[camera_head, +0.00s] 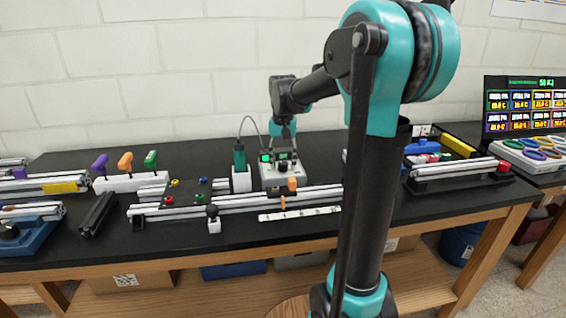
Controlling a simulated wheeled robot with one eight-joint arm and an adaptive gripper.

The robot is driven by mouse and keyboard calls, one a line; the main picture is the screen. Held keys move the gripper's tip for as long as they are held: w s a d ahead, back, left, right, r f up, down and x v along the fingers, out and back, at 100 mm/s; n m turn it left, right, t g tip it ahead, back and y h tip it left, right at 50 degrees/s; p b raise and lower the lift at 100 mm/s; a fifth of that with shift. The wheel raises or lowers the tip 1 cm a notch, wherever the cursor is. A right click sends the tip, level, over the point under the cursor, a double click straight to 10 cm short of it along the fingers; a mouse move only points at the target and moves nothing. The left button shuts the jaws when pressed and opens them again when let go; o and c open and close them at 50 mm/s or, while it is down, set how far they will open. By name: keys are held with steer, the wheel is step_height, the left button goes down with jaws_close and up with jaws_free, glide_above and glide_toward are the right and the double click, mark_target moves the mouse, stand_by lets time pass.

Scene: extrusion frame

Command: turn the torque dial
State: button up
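A light controller box (270,176) with a small green display (265,157) stands on the black bench, behind the aluminium rails. I cannot make out the torque dial clearly; the gripper covers part of the panel.
A green tool (239,158) with a cable stands in a white holder (241,181) just left of the box. Aluminium rails (240,203) with an orange piece (292,184) lie in front. Purple, orange and green handles (125,162) stand left. My arm column hides the bench right of the box.

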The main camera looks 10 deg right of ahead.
jaws_close()
steer(key=shift+n, duration=3.4)
steer(key=shift+o, duration=1.2)
jaws_free()
